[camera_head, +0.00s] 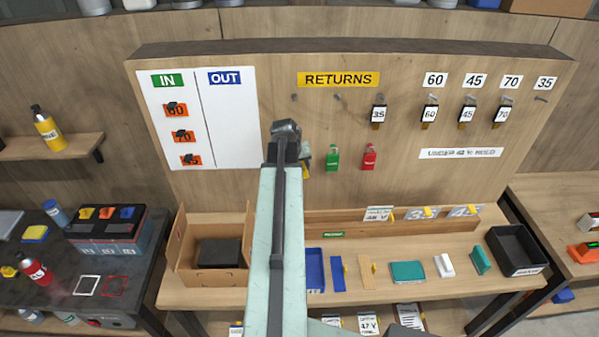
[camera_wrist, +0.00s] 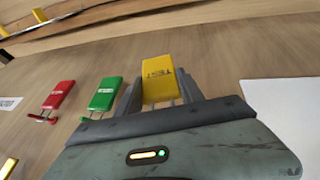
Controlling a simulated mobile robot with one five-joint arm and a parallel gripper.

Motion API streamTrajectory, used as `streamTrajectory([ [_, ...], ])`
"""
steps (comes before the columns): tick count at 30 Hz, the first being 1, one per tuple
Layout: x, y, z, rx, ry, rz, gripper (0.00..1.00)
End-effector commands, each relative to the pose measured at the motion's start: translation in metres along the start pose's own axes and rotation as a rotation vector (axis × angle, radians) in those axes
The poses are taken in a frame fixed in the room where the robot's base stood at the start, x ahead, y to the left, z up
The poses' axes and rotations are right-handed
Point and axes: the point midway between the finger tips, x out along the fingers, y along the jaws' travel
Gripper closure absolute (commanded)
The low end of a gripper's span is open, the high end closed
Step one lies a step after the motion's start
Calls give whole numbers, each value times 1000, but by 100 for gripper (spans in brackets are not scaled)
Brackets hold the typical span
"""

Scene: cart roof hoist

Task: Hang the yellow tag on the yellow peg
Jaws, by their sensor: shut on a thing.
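My gripper (camera_wrist: 160,92) is shut on the yellow tag (camera_wrist: 163,80), whose dark lettering faces the wrist camera. In the head view, my arm hides most of the gripper, and only a sliver of the yellow tag (camera_head: 306,173) shows beside it. The tag is close to the wooden board, left of the green tag (camera_head: 332,158) and the red tag (camera_head: 369,156). These two also show in the wrist view, the green one (camera_wrist: 104,94) nearer and the red one (camera_wrist: 58,95) farther. I cannot make out the yellow peg, or whether the tag touches it.
The RETURNS sign (camera_head: 338,79) is above on the board, with small pegs below it. Black tags hang at the right under number labels. The white IN/OUT panel (camera_head: 205,120) is at the left. A bench with an open box (camera_head: 180,255) and several small items stands below.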

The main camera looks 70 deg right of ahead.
Motion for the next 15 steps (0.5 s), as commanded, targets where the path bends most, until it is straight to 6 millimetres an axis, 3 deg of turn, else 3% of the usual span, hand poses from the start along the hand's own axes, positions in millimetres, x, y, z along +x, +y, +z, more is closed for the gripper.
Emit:
streamTrajectory([
  [15,18,0,-32,1,0,0,100],
])
